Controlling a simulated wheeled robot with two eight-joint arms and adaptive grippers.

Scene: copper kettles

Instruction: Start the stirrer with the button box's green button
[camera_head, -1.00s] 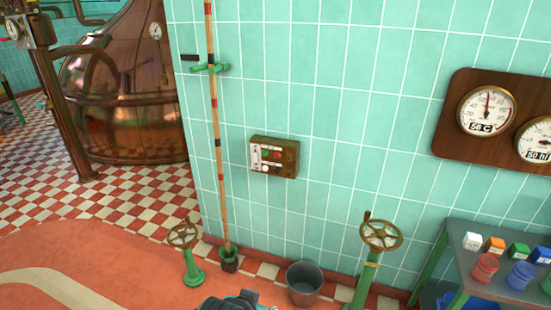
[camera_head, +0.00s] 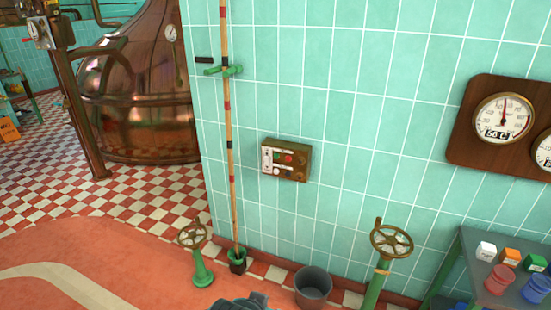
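The button box (camera_head: 286,160) is a small brown-olive box on the teal tiled wall, near the middle of the head view. A pale label strip runs down its left side, and a red button shows near its middle. The green button is too small to make out clearly. No gripper finger shows. A dark rounded part at the bottom edge looks like a piece of my own arm; I cannot tell which arm. Nothing covers the box. No stirrer can be made out; a large copper kettle (camera_head: 150,100) stands at the left.
A wooden pole (camera_head: 229,130) stands left of the box. Below are two handwheel valves (camera_head: 193,237) (camera_head: 390,243) and a grey bucket (camera_head: 313,286). A table (camera_head: 466,270) with coloured blocks and pots stands at the lower right. The checkered floor at left has free room.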

